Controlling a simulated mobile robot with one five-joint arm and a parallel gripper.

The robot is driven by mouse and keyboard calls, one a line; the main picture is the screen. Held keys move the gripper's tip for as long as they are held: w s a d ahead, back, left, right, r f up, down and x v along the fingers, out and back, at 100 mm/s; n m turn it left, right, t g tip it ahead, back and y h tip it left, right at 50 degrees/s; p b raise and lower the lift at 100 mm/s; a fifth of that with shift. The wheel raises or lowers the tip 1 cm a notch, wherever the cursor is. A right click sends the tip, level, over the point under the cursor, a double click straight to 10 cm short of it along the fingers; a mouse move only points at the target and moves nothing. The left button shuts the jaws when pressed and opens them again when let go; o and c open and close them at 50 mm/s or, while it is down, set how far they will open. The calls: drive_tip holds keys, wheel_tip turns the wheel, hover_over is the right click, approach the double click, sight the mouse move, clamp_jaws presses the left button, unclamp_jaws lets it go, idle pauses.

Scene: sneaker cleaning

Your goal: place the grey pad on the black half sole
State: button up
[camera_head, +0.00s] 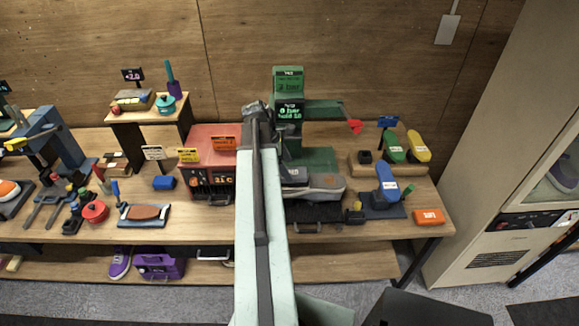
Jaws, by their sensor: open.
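My gripper (257,110) is at the far end of my raised arm, in front of the green press (288,82). It is small and dark here, and its fingers are hard to make out; it is open, and nothing shows held in it. A small grey block with a label (294,174), possibly the grey pad, sits on the press base just right of my arm. Beside it lies a grey, sole-shaped piece (325,183) with a brownish patch. I cannot pick out the black half sole for certain; my arm hides part of the press area.
A black tray (312,213) lies in front of the press. A red box (208,138) stands left of my arm. A blue stand (387,185) and an orange block (429,217) are at the right. Tools crowd the left bench. A pale cabinet (480,190) stands beyond the right end.

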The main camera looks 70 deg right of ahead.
drive_tip(key=p+v, duration=0.8)
drive_tip(key=v, duration=0.2)
drive_tip(key=w+a+f+m+t, duration=0.2)
drive_tip(key=w+a+t, duration=0.1)
drive_tip(key=w+a, duration=2.4)
drive_tip(key=w+a+m, duration=0.1)
drive_tip(key=w+a, duration=0.1)
drive_tip(key=a, duration=1.2)
drive_tip(key=w+a+m+t+y, duration=0.1)
drive_tip(key=a, duration=1.4)
drive_tip(key=shift+w+y, duration=0.3)
drive_tip(key=shift+w, duration=0.05)
